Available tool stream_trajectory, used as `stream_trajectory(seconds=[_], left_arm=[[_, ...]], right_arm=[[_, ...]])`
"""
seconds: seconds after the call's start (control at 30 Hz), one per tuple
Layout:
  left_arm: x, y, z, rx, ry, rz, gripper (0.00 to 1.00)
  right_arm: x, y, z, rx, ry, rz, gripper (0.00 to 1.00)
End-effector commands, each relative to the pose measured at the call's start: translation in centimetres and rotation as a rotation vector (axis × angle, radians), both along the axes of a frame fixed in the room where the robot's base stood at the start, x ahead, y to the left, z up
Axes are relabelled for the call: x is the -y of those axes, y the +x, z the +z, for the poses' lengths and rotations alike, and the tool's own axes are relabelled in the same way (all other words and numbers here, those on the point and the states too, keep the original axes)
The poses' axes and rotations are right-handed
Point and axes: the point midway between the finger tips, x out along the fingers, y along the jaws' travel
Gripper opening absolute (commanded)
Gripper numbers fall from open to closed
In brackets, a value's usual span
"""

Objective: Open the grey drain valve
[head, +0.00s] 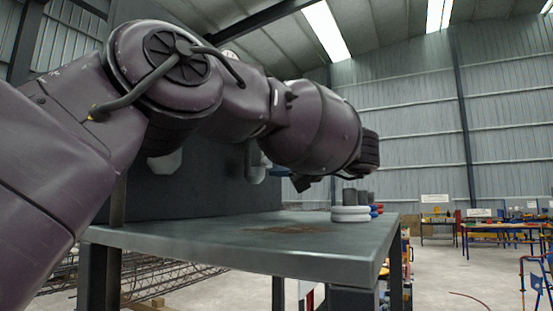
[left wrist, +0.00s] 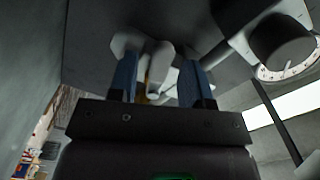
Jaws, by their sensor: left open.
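In the left wrist view my left gripper (left wrist: 159,62) is open, with its two blue-padded fingers apart. A pale grey fitting, which looks like the drain valve's handle (left wrist: 158,62), shows between the fingers. I cannot tell whether either finger touches it. A small yellowish part shows behind it, near the left finger. In the head view my left arm reaches across in front of the dark upright panel (head: 210,185) and hides most of the pipework. My left gripper cannot be made out clearly there. My right gripper is in neither view.
A round white dial gauge (left wrist: 298,68) is close by in the left wrist view. In the head view the grey bench top (head: 190,236) is mostly bare, with white rings (head: 350,214) near its right end. Pale grey pipe ends (head: 165,166) stick out of the panel.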

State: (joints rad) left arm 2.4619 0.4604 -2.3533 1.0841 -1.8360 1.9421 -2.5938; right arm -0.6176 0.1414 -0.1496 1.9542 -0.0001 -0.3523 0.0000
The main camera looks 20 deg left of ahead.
Motion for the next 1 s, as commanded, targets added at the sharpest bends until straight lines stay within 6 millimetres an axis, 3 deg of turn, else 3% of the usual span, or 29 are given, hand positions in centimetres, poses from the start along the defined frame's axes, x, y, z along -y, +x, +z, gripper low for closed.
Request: stream_trajectory(seconds=[0.3,0.6,1.0], left_arm=[[-0.21,0.04,-0.01,0.000,0.000,0.000,0.43],[-0.20,0.04,0.00,0.000,0.000,0.000,0.00],[-0.11,0.42,-0.67,0.168,-0.031,0.000,0.00]], right_arm=[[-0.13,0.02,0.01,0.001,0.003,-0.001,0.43],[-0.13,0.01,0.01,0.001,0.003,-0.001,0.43],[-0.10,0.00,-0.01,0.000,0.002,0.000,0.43]])
